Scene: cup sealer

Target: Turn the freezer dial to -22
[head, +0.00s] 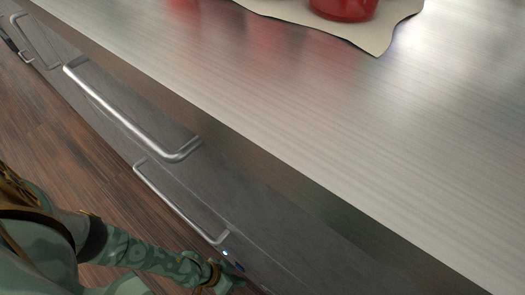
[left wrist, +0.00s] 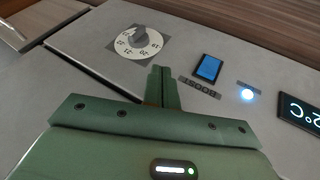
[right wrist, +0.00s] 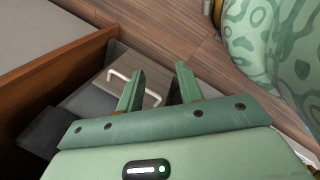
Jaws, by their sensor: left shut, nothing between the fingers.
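The freezer dial (left wrist: 152,50) is a white round disc with numbers around a grey knob (left wrist: 140,34), on a dark square plate at the upper left of the left wrist view. The numbers are small and tilted; I cannot tell surely which one is set. My left gripper (left wrist: 162,76) is shut and empty, its fingertips below and right of the dial, apart from it in the picture. In the head view the left arm reaches down to the panel at the bottom, and the dial is not seen there. My right gripper (right wrist: 160,76) is open and empty, away from the panel.
Right of the dial are a blue-lit BOOST button (left wrist: 208,68), a glowing round light (left wrist: 248,95) and a dark temperature display (left wrist: 300,112), partly cut off. A steel counter (head: 330,120) holds a red pot (head: 343,8). Drawer handles (head: 125,118) stick out from the front.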

